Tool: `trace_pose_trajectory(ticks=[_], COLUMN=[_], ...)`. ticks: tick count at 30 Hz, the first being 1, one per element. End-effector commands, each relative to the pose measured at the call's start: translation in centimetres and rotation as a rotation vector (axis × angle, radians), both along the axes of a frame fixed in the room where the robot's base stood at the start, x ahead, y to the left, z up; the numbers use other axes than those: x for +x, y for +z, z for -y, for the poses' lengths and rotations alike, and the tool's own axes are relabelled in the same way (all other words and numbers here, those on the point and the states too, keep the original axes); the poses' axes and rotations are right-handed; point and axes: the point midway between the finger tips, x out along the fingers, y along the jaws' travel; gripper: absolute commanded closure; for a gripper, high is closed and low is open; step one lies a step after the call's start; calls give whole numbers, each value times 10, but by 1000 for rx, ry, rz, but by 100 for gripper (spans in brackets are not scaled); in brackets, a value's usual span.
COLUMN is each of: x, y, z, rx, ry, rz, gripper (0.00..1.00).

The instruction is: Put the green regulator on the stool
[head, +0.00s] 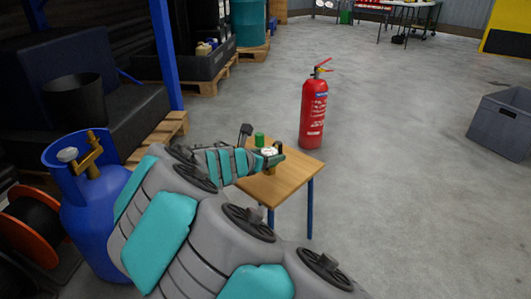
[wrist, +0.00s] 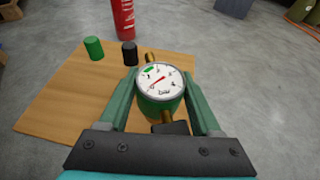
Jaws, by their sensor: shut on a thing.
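The green regulator (wrist: 160,88) has a round white dial with a red needle, a green body and brass fittings. It also shows in the head view (head: 269,152). My gripper (wrist: 162,98) is shut on it, one green finger on each side, dial facing the wrist camera. The stool (head: 285,183) has a square wooden top and blue legs. The regulator is over the stool top in both views; I cannot tell whether it touches the wood. My arm hides the stool's left part in the head view.
A green cylinder (wrist: 93,48) and a black cylinder (wrist: 129,54) stand on the stool's far part. A red extinguisher (head: 313,112) stands behind the stool. A blue gas bottle (head: 88,215) is at left, a grey crate (head: 500,122) at right.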

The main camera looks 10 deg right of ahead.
Motion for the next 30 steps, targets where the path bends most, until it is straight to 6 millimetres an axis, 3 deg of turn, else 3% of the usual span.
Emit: trace_pose_trajectory(ticks=[9, 15, 24, 30], x=[65, 94, 110, 109], y=[-9, -11, -10, -40], z=[2, 3, 4, 5], rx=[2, 0, -1, -4], ry=[1, -1, 0, -2], rz=[0, -2, 1, -1], gripper=[100, 100, 100, 100])
